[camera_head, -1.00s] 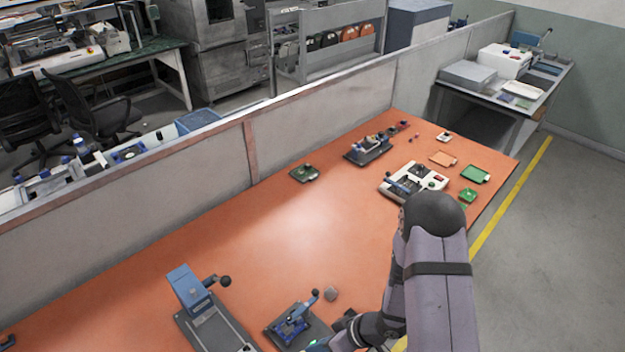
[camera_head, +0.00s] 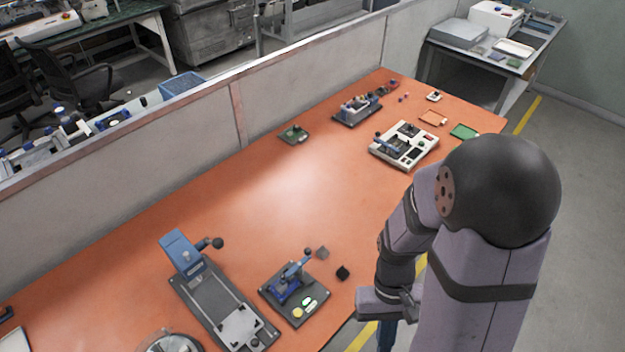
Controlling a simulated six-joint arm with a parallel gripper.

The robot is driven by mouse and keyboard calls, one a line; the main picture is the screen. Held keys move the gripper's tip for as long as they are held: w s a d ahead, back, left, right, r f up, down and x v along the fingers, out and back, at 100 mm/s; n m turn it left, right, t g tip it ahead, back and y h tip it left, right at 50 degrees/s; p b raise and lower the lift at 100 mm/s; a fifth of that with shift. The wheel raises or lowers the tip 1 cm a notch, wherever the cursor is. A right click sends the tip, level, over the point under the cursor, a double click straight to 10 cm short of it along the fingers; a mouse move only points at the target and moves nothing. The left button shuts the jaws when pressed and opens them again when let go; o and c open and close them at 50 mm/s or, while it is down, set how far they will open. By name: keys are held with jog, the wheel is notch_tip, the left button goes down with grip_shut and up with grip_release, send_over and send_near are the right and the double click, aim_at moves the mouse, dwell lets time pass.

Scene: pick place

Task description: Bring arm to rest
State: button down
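My arm (camera_head: 490,270) stands at the right, folded beside the front edge of the orange table (camera_head: 290,200). My gripper (camera_head: 385,335) hangs low at the bottom of the view, outside the table edge. It is small and partly hidden by my own arm, so I cannot see whether its fingers are open or shut, or whether it holds anything.
A blue lever press (camera_head: 190,258) and a smaller blue-handled fixture (camera_head: 290,285) stand at the near table. Two small dark blocks (camera_head: 342,272) lie beside the fixture. A white device (camera_head: 405,146) stands further back. The table's middle is clear.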

jog(key=w+r+t, duration=0.4)
jog(key=w+r, duration=0.3)
jog(key=shift+a+t, duration=0.3)
jog(key=shift+a, duration=0.05)
jog(key=shift+w, duration=0.1)
dwell(1.3)
